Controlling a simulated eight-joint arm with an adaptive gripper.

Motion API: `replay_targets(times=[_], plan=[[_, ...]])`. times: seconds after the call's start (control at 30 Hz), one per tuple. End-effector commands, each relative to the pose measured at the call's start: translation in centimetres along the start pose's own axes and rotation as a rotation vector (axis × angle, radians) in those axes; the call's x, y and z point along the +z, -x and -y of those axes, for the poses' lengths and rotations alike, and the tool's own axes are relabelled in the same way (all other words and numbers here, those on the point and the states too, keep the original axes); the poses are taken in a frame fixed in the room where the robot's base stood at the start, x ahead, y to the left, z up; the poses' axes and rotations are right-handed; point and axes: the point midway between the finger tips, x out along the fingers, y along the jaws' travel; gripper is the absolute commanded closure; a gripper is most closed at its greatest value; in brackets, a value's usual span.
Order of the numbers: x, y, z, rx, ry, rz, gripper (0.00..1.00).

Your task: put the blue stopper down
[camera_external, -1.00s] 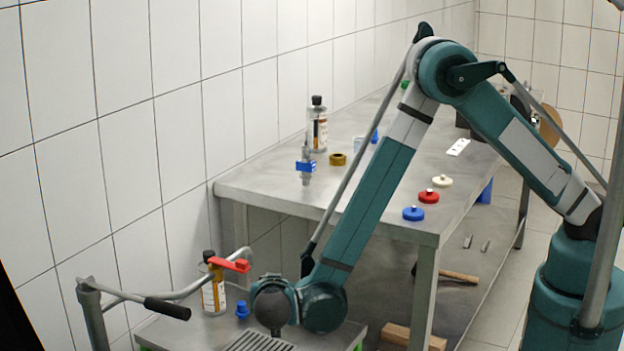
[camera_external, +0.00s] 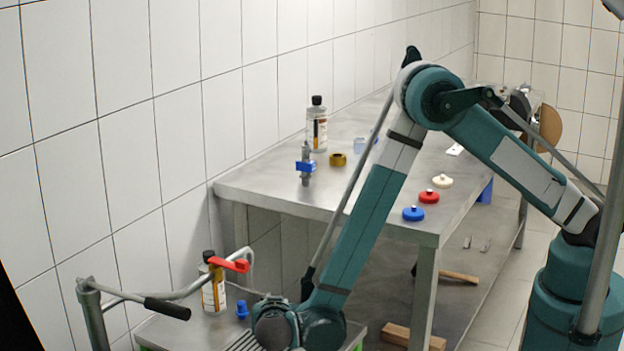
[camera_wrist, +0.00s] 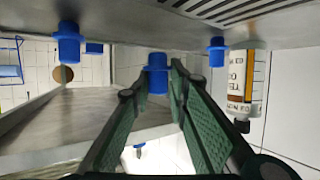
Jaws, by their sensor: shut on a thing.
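My gripper (camera_wrist: 172,72) has two green ribbed fingers in the wrist view, which looks upside down. It is shut on a blue stopper (camera_wrist: 157,78), held between the fingertips close to the grey metal surface (camera_wrist: 135,30). I cannot tell whether the stopper touches that surface. A second blue stopper (camera_wrist: 217,50) stands beside the bottle; it also shows on the low table in the external view (camera_external: 242,310). Another blue stopper-like piece (camera_wrist: 68,42) shows at the left of the wrist view. In the external view my gripper is hidden behind the arm and frame edge.
A labelled bottle (camera_external: 213,285) stands on the low table near a pipe with a red lever (camera_external: 232,265). A slotted grate (camera_wrist: 240,8) lies in the surface. The steel bench (camera_external: 285,198) behind carries blue (camera_external: 413,214), red (camera_external: 428,197) and cream (camera_external: 442,181) knobbed discs.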

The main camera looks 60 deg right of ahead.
Motion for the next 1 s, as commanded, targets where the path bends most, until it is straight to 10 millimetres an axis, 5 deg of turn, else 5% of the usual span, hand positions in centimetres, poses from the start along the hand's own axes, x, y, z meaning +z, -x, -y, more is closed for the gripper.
replay_targets(times=[0.4, 0.87, 1.0], plan=[[3.3, -1.3, 0.0, 0.000, 0.000, 0.000, 0.91], [3.6, -1.5, 0.0, 0.000, 0.000, 0.000, 0.91], [3.6, -1.5, -0.1, 0.000, 0.000, 0.000, 0.68]])
